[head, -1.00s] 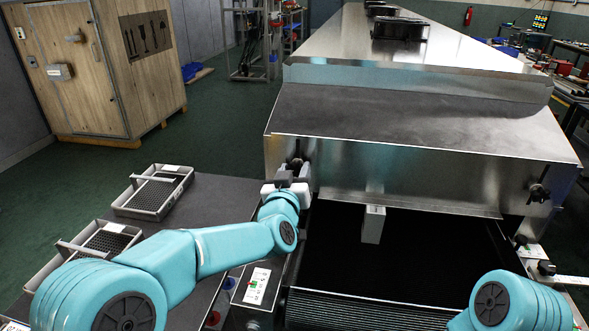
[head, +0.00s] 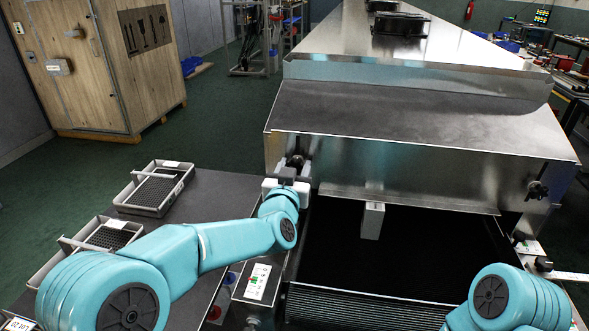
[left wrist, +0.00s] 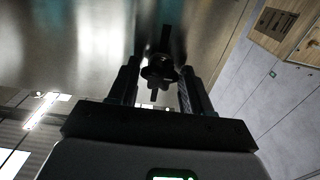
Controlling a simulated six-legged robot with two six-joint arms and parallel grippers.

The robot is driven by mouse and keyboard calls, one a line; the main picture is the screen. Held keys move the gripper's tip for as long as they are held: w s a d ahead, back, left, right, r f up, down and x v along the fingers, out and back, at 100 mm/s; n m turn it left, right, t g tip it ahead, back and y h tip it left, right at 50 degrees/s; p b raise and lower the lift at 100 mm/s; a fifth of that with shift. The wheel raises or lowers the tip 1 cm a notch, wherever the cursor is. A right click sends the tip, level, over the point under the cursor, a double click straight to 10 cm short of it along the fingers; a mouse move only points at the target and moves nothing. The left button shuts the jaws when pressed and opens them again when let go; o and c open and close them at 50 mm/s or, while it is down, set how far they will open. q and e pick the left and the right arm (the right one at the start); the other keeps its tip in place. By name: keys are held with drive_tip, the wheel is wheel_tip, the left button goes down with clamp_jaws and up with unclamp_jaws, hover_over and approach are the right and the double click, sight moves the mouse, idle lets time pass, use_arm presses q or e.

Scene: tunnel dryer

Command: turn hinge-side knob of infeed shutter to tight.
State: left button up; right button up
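The infeed shutter (head: 420,170) is the shiny metal front panel of the dryer. A dark knob (head: 295,161) sits at its left end, and a second dark knob (head: 537,190) sits at its right end. I cannot tell from the views which is hinge-side. My left gripper (head: 289,174) is just in front of the left knob and partly hides it. In the left wrist view the gripper (left wrist: 160,72) is open, with a finger on each side of the dark knob (left wrist: 158,68) and visible gaps. My right gripper is out of view.
A grey table with trays (head: 150,208) is at left. A control box (head: 256,284) stands below my left arm.

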use_arm(q)
drive_tip(key=shift+o, duration=1.2)
drive_tip(key=s+a+b, duration=0.1)
drive_tip(key=s+a, duration=0.2)
drive_tip(key=s, duration=1.3)
drive_tip(key=shift+s+a, duration=0.1)
